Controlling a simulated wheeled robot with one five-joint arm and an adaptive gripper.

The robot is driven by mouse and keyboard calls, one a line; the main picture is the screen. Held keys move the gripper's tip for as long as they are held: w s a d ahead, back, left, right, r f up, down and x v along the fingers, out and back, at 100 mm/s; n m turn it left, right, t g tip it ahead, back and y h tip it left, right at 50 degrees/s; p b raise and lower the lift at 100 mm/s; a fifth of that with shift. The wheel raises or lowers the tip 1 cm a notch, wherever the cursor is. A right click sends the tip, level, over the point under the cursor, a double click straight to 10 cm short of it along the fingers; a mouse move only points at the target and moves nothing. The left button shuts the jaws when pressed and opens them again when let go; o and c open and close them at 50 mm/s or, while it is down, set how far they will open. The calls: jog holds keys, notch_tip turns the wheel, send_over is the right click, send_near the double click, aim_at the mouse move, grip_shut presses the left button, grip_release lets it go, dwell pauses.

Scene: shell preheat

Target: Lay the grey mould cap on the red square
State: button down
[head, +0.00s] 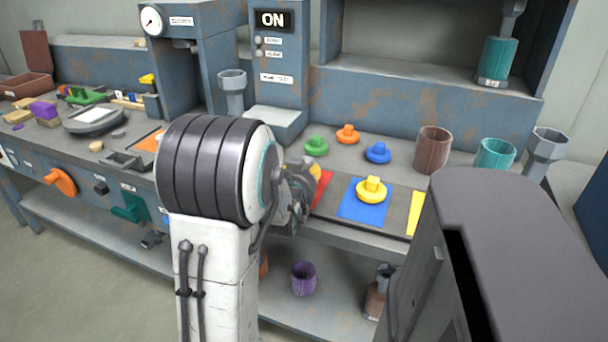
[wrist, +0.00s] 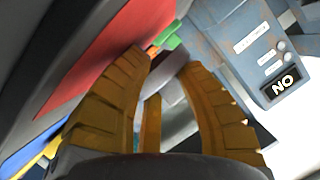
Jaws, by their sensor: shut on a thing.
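The red square (head: 322,187) lies on the bench, partly hidden behind my arm in the head view. It fills the upper left of the wrist view (wrist: 105,55). My gripper (wrist: 166,64) has yellow fingers closed on a grey piece, the grey mould cap (wrist: 170,70), of which only a part shows between the fingertips. The held cap is beside the red square in the wrist view; I cannot tell its height above the bench. In the head view my arm hides the cap and most of the gripper.
A yellow cap (head: 371,190) sits on a blue square (head: 361,208), right of the red one. A yellow square (head: 415,213) is further right. Green (head: 316,146), orange (head: 347,133) and blue (head: 378,153) caps stand behind. A brown cup (head: 432,150) and a teal cup (head: 495,155) stand at right.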

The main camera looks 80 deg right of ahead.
jog(key=shift+f, duration=0.25)
jog(key=c, duration=1.2)
grip_release()
jog(key=shift+a, duration=0.1)
jog(key=shift+c, duration=0.2)
jog(key=shift+r, duration=0.1)
